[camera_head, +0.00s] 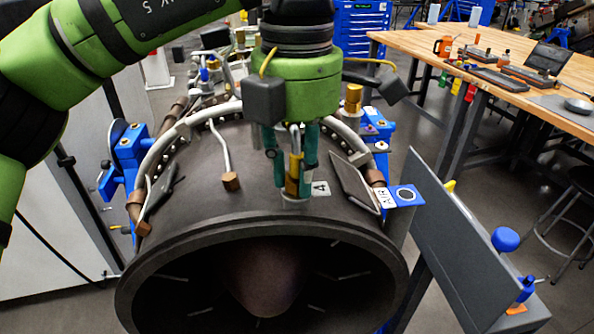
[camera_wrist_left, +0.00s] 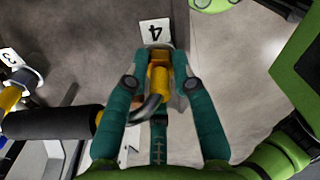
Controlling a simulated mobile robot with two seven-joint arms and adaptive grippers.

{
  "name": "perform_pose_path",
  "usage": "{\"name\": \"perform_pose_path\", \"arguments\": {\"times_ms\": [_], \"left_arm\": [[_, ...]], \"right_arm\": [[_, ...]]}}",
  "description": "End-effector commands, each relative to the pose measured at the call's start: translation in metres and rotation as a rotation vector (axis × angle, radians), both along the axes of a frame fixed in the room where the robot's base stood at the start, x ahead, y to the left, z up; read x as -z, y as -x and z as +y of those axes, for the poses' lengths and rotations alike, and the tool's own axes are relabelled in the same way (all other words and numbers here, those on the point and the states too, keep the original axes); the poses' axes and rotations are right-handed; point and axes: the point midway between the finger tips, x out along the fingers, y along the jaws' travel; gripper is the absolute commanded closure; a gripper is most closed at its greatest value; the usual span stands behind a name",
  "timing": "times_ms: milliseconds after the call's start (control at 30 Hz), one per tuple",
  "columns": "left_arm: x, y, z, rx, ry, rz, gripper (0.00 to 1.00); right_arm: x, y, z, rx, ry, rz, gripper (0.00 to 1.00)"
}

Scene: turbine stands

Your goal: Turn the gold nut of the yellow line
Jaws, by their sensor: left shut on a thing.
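The dark turbine casing (camera_head: 230,205) lies with its open round end facing me. A gold nut (camera_head: 292,187) sits at the foot of a short bent line with a yellow section, beside a white label marked 4 (camera_head: 320,188). My left gripper (camera_head: 291,178) points down over it, with one teal finger on each side. In the left wrist view the gold nut (camera_wrist_left: 158,80) shows between the fingertips (camera_wrist_left: 160,66), which are shut on it. The fingers hide part of the nut and the line. My right gripper is not in view.
A thin silver pipe with a brown end (camera_head: 230,181) stands left of the gripper. A gold cylinder (camera_head: 352,100) rises behind right, and a blue AIR tag (camera_head: 403,196) is at the right. A grey panel (camera_head: 465,250) stands right. A wooden workbench (camera_head: 480,50) is behind.

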Motion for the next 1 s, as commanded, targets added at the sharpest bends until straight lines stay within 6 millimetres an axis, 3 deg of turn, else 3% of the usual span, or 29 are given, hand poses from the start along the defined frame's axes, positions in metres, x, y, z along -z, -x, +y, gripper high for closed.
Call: {"name": "perform_pose_path", "arguments": {"times_ms": [300,800,833,867,1000], "left_arm": [[0.0012,0.0005,-0.0003,-0.115,-0.001,0.002,1.00],[0.0008,0.0006,-0.0002,-0.132,-0.002,0.002,1.00],[0.0008,0.0006,-0.0002,-0.132,-0.002,0.002,0.63],[0.0008,0.0006,-0.0002,-0.132,-0.002,0.002,0.51],[0.0006,0.0005,-0.0001,-0.132,-0.001,0.002,0.50]], "right_arm": [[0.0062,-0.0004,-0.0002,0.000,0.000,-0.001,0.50],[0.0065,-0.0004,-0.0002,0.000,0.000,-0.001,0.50],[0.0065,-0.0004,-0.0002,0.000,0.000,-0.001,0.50],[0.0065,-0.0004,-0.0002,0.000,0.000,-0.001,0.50],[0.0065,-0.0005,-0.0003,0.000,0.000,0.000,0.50]]}}
